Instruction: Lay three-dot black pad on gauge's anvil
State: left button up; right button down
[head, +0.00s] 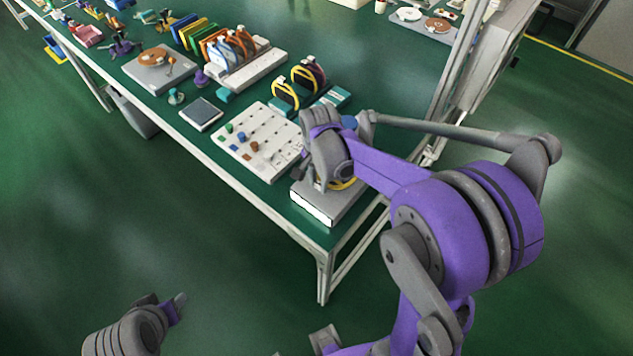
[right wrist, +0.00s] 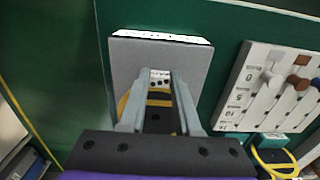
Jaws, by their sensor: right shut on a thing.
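My right gripper (right wrist: 160,76) is shut on a dark piece between its grey fingers. A pale tab with black dots (right wrist: 160,80) shows at the fingertips, and a yellow band (right wrist: 127,103) shows beside and between the fingers. I take this piece for the black pad; its outline is largely hidden. A grey block with a white front (head: 318,205) lies at the table's near corner under the gripper (head: 325,172). It fills the wrist view's upper middle (right wrist: 125,65); I take it for the gauge. Contact between piece and block cannot be told. My left gripper (head: 165,308) is low at left, away from the table.
Left of the block is a white pegboard (head: 262,125) with coloured pegs. Yellow-ringed pieces on teal bases (head: 285,96) stand behind it. A dark square plate (head: 201,113) and a rack of coloured panels (head: 192,35) are further along. The table edge runs close to the block.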

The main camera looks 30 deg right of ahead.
jog(key=c, duration=0.5)
grip_release()
jog(key=shift+c, duration=0.2)
notch_tip(320, 180, up, 11)
jog(key=shift+p, duration=0.4)
jog(key=shift+f, duration=0.1)
